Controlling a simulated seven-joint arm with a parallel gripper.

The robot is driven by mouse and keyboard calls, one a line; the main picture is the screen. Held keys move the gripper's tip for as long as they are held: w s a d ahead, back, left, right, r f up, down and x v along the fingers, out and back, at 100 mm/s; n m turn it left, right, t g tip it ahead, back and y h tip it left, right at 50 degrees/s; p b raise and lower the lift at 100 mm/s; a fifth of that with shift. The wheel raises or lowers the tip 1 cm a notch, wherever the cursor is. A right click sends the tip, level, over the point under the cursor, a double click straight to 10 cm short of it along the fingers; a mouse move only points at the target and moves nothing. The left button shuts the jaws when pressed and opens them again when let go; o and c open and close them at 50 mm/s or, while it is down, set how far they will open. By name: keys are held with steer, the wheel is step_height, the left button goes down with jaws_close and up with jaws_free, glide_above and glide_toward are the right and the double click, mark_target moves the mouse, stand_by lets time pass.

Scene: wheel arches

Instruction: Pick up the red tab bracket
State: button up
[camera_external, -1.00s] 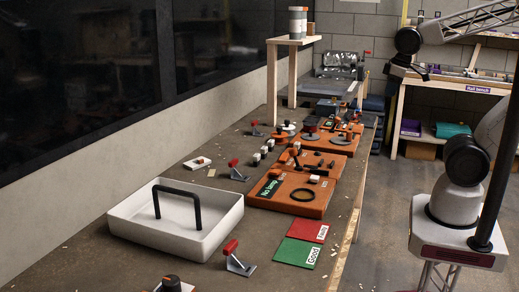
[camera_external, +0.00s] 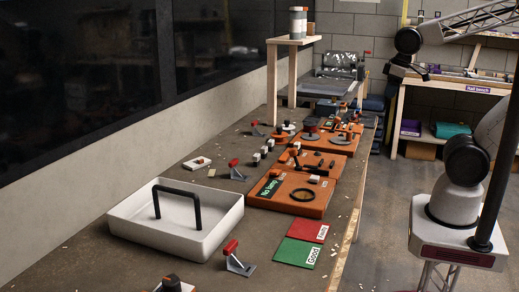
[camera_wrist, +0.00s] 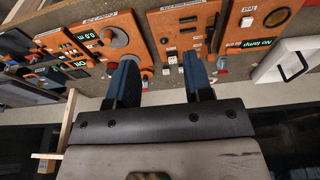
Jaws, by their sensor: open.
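Several small metal brackets with red tabs stand on the brown table in the external view. The nearest red tab bracket (camera_external: 236,258) is right of the white tray. Another red tab bracket (camera_external: 236,170) is beyond the tray, and a third (camera_external: 255,128) is farther back. I cannot tell which one is meant. In the wrist view my gripper (camera_wrist: 159,75) is open, its two blue fingers apart with nothing held between them. Small red parts (camera_wrist: 222,62) show beside the right finger; whether they are brackets is unclear.
The white tray (camera_external: 215,236) with a black handle stands front left. Orange panels (camera_external: 318,207) line the table's right side, with a green and red mat (camera_external: 297,252) in front. A wooden stand (camera_external: 293,75) rises at the back. A dark wall runs along the left.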

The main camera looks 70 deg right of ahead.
steer(key=m+g, duration=0.3)
steer(key=m, duration=1.5)
glide_above(234, 160)
steer(key=f, duration=1.9)
steer(key=shift+s+d+f, duration=0.15)
steer(key=shift+s+d, duration=0.05)
steer(key=shift+s, duration=0.15)
steer(key=shift+w+a+f, duration=0.3)
steer(key=shift+f, duration=0.15)
steer(key=shift+f, duration=0.1)
steer(key=shift+f, duration=1.15)
